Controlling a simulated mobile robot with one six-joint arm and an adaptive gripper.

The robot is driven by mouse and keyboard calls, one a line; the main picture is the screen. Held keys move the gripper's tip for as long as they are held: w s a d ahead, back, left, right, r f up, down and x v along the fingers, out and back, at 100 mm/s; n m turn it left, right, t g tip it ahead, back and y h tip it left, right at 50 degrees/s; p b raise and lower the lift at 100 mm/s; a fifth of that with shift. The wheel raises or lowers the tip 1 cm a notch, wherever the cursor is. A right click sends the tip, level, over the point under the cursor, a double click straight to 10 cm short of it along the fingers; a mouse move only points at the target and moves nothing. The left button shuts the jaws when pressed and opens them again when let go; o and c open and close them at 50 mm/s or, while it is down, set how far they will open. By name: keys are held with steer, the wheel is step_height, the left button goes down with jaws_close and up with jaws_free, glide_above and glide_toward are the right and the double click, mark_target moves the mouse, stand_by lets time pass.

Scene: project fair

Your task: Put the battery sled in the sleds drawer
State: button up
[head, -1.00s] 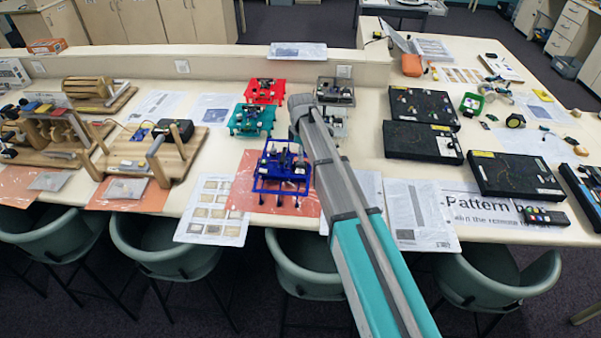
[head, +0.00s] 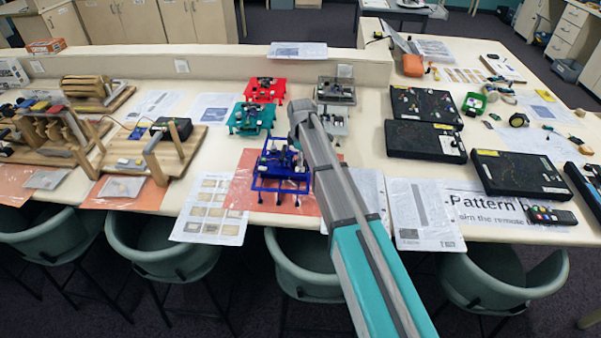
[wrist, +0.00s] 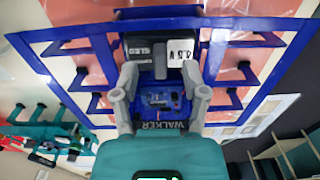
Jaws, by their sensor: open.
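The battery sled (wrist: 143,50) is a dark block with partly readable "SLED" lettering and a white "4.5 V" label, seated in a blue frame marked "WALKER" (wrist: 160,126). In the head view the blue walker (head: 283,170) stands on an orange mat near the table's front edge. In the wrist view my gripper (wrist: 160,72) is open, with one grey finger on each side of a small grey upright piece at the sled. I cannot tell whether the fingers touch it. My arm covers part of the walker's right side in the head view. No drawer labelled for sleds can be made out.
Teal (head: 250,118), red (head: 264,91) and grey (head: 336,91) walkers stand close behind. Black boxes (head: 425,141) fill the table's right part, wooden machines (head: 165,148) the left. Chairs (head: 300,262) line the front edge. A white drawer cabinet (head: 568,30) stands at the far right.

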steer(key=shift+f+b, duration=0.55)
steer(key=shift+f, duration=0.25)
steer(key=shift+c, duration=0.3)
jaws_close()
